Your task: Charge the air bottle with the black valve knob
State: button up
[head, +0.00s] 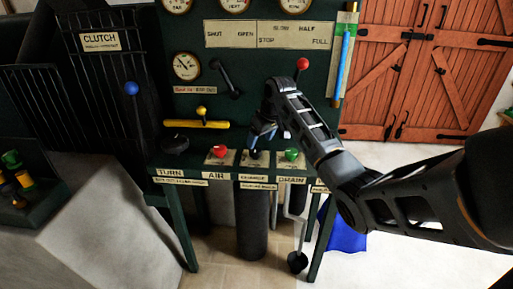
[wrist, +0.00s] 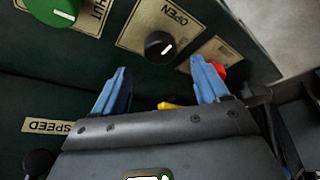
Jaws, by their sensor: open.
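The black valve knob (head: 254,154) sits on the green bench shelf between a red knob (head: 220,151) and a green knob (head: 291,154). In the wrist view the black knob (wrist: 160,46) shows a white pointer mark on a plate reading OPEN. My gripper (head: 262,132) is just above the black knob in the head view, partly covering it. In the wrist view my gripper (wrist: 160,85) has its blue fingers spread wide and empty, with the knob beyond their tips. A dark upright cylinder (head: 252,225) stands under the shelf; I cannot tell whether it is the air bottle.
A yellow-handled lever (head: 196,124) and a round black wheel (head: 175,144) are left of the knobs. A red-balled lever (head: 302,64) rises behind my arm. A small gauge (head: 186,66) is on the panel. A blue-balled lever (head: 131,88) stands by the clutch cage.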

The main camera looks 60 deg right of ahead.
aim_at(256, 149)
jog(key=shift+x, duration=2.75)
jog(key=shift+c, duration=0.3)
jog(key=c, duration=1)
jog(key=shift+o, duration=0.2)
